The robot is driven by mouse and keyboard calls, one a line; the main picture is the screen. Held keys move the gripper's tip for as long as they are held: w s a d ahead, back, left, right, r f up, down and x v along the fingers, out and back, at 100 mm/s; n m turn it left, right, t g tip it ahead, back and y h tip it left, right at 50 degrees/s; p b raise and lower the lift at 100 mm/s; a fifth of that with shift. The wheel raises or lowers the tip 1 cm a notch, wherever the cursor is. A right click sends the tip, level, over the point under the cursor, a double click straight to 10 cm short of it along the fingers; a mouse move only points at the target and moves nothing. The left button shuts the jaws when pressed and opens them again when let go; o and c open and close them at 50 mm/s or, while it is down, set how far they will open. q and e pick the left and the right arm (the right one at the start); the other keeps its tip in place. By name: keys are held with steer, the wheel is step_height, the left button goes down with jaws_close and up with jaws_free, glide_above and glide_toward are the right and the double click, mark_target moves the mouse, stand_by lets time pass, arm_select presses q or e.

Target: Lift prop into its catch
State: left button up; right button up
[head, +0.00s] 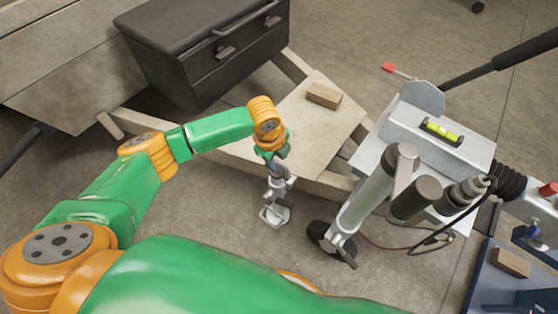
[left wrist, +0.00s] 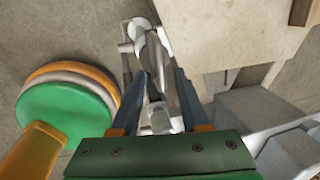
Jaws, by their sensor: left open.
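The prop (head: 276,190) is a grey metal leg with a square foot plate, hanging down beside the trailer frame in the head view. Its foot is low, close to the floor; I cannot tell whether it touches. My left gripper (head: 278,157) is at the top of the prop, pointing down. In the left wrist view, the open dark fingers of the left gripper (left wrist: 157,85) stand either side of the metal prop (left wrist: 140,50). I cannot tell if they touch it. The catch cannot be made out. My right gripper is not in view.
A dark drawer box (head: 205,45) stands on the frame behind my left arm. A wooden block (head: 323,95) lies on the pale deck board (head: 305,118). To the right are a jockey wheel (head: 325,238), a spirit level (head: 441,130) on the metal drawbar plate, and a blue tray (head: 500,284).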

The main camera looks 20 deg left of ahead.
arm_select(q)
jaws_close()
stand_by(1.4)
